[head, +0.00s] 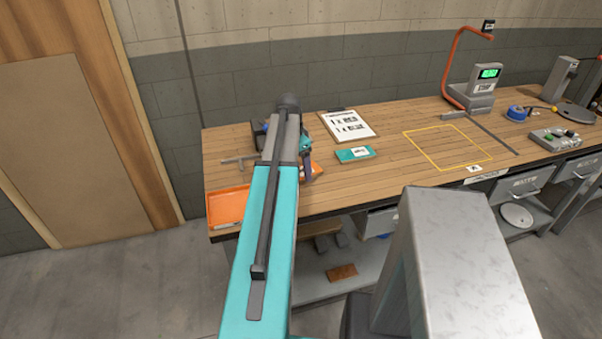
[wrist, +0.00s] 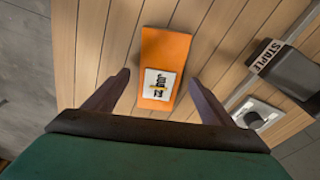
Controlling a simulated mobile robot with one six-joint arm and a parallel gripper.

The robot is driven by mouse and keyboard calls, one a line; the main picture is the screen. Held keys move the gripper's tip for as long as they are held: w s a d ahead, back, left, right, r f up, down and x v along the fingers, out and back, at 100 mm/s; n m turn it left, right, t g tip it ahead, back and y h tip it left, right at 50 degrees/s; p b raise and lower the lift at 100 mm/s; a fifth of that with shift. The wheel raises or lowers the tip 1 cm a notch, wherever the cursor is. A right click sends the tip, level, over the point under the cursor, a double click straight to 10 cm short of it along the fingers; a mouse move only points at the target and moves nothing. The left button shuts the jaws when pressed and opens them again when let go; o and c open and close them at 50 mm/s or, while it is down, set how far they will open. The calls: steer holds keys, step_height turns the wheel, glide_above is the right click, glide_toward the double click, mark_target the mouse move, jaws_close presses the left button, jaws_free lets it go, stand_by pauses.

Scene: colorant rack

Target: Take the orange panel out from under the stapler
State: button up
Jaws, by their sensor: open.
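The orange panel (wrist: 178,48) lies on the wooden bench top in the wrist view, with a white printed label on its near part. A dark object with a white label reading "STAPLE" (wrist: 290,72), seemingly the stapler, is at the right edge. It is apart from the panel, and nothing visible rests on the panel. My gripper (wrist: 158,77) is open, with one finger on each side of the panel's labelled part. I cannot tell whether the fingers touch it or how high they are. In the head view, my arm hides most of the gripper and the panel (head: 318,169).
A grey fixture with a round knob (wrist: 254,117) is right of my gripper. The yellow-outlined area (head: 446,148) is clear.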

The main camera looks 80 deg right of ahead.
steer(key=shift+s+f, duration=0.1)
steer(key=shift+f, duration=0.6)
steer(key=c, duration=1.3)
steer(key=shift+r, duration=0.1)
steer(key=shift+d+r+b, duration=0.1)
steer(key=shift+r+b, duration=0.5)
steer(key=shift+r, duration=0.9)
steer(key=shift+a+r, duration=0.2)
steer(key=shift+a, duration=0.1)
steer(key=s+a+b, duration=0.1)
steer(key=a, duration=0.4)
steer(key=s+a+r+b, duration=0.1)
steer(key=a, duration=0.4)
steer(key=a+b, duration=0.1)
steer(key=a, duration=0.4)
steer(key=shift+s+a+r, duration=0.15)
steer(key=shift+s+r, duration=0.1)
steer(key=shift+s, duration=0.15)
